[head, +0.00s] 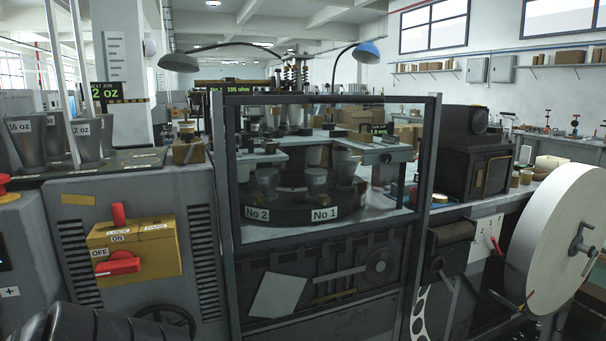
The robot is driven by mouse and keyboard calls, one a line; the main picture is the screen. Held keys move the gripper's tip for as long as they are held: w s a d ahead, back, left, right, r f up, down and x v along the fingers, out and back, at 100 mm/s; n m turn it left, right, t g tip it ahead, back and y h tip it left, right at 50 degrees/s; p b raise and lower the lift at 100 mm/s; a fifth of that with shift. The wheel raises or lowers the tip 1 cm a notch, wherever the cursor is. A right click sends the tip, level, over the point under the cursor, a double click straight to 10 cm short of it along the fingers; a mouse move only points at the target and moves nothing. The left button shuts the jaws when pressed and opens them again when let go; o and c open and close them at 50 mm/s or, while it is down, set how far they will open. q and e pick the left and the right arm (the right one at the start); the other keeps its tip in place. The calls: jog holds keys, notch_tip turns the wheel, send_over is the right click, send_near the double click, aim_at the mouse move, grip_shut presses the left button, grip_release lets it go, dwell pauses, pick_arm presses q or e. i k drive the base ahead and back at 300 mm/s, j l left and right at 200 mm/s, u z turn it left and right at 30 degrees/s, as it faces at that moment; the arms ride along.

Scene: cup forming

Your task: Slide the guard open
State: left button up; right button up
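The guard (325,99) is a dark metal frame around a see-through window at the front of the machine, in the middle of the head view. It stands in front of a round dark turret with cups and plates marked No 2 (257,214) and No 1 (324,214). The frame spans the whole front opening, so the guard looks closed. I cannot make out a handle on it.
A yellow switch box (135,250) with red handles, marked ON and OFF, is on the grey cabinet at left. Cup stacks (90,139) stand above it. A large white paper reel (560,235) and a dark box unit (478,155) are at right. A handwheel (165,318) sits low left.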

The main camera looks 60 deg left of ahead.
aim_at(239, 247)
jog(key=u, duration=1.45)
